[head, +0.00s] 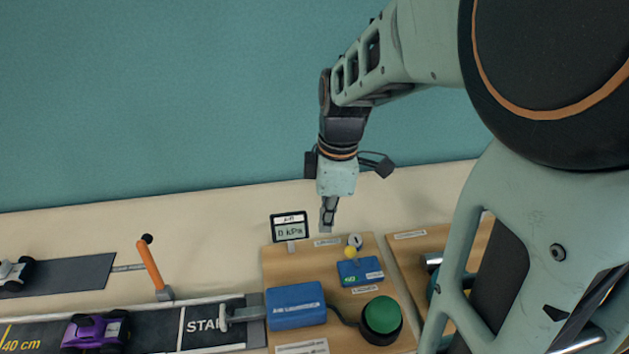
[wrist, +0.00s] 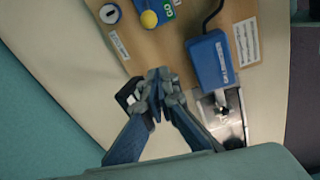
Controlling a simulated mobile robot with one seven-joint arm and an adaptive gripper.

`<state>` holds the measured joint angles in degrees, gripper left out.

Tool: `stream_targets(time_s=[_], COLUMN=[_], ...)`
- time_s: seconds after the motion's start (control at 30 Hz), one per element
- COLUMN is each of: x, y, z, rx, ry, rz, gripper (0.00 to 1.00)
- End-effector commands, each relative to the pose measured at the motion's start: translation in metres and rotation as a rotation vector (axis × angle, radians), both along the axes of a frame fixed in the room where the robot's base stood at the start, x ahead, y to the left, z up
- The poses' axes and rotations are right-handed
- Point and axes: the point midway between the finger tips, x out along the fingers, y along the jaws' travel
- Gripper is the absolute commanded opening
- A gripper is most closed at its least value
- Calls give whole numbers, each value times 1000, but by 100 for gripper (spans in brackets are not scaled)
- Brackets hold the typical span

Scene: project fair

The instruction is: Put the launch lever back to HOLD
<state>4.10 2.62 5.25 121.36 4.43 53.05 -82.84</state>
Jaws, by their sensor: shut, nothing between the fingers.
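A small blue lever box (head: 362,273) with a green "GO" mark sits on the wooden board at centre right in the head view. A yellow ball knob (head: 351,252) stands at its back left. The knob also shows at the top of the wrist view (wrist: 149,19), near the "GO" mark. Its HOLD mark cannot be read. My gripper (head: 327,226) is shut and empty, pointing down behind the board's back edge, left of the knob and apart from it. In the wrist view its closed fingertips (wrist: 158,76) are over the board's edge.
A 0 kPa display (head: 290,228) stands close left of my gripper. A larger blue box (head: 296,306), a green button (head: 382,314) and a key switch (head: 355,240) share the board. An orange lever (head: 151,267) and a purple car (head: 95,331) are at left.

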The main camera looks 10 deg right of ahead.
Motion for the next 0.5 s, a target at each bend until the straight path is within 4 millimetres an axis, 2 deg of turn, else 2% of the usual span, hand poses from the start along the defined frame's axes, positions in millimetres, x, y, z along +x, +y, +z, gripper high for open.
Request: stream_targets(time_s=[0.17, 0.5], x=[0, 3], y=[1, 6], z=[-18, -88], rx=[0, 0], ry=[6, 6], rz=[0, 2], gripper=[0, 0])
